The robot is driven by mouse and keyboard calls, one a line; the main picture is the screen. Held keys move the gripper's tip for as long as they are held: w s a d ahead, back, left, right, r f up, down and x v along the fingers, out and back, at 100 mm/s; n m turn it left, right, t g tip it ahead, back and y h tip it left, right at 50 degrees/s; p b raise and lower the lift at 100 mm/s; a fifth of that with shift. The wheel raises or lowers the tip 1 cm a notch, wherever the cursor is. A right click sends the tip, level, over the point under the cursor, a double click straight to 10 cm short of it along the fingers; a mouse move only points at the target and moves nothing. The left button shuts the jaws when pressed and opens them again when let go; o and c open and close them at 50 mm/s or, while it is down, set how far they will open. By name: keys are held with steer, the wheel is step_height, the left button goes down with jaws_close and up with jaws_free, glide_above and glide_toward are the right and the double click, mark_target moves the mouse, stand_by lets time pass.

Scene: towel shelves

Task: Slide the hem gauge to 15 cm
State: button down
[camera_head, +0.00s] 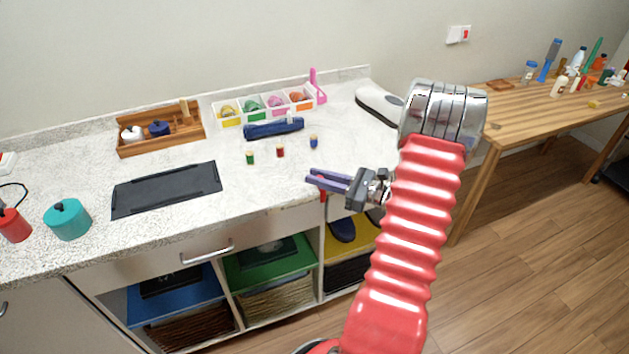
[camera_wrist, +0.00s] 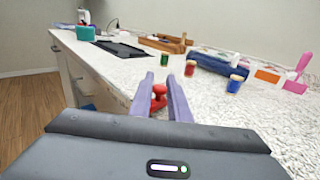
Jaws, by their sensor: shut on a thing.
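My gripper (camera_head: 311,176) reaches over the front edge of the counter, its two purple fingers pointing left. In the wrist view the fingers (camera_wrist: 161,80) are around a small red knob (camera_wrist: 157,98), and my gripper is shut on it. The red knob also shows in the head view (camera_head: 323,197), just below the fingers at the counter's front edge. It may be the slider of the hem gauge; the gauge's bar and scale cannot be made out, so its setting cannot be read.
The speckled counter (camera_head: 240,185) holds several small spools, a navy roll (camera_head: 273,128), a white divided tray (camera_head: 231,122), a wooden box (camera_head: 160,145) and a black mat (camera_head: 165,190). Open shelves lie below. The counter just left of my fingers is clear.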

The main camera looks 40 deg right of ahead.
steer(key=shift+w+d+r, duration=0.1)
steer(key=shift+w+r, duration=0.05)
steer(key=c, duration=1.7)
jaws_free()
steer(key=v, duration=1.3)
steer(key=shift+s+d, duration=0.1)
steer(key=shift+s, duration=0.35)
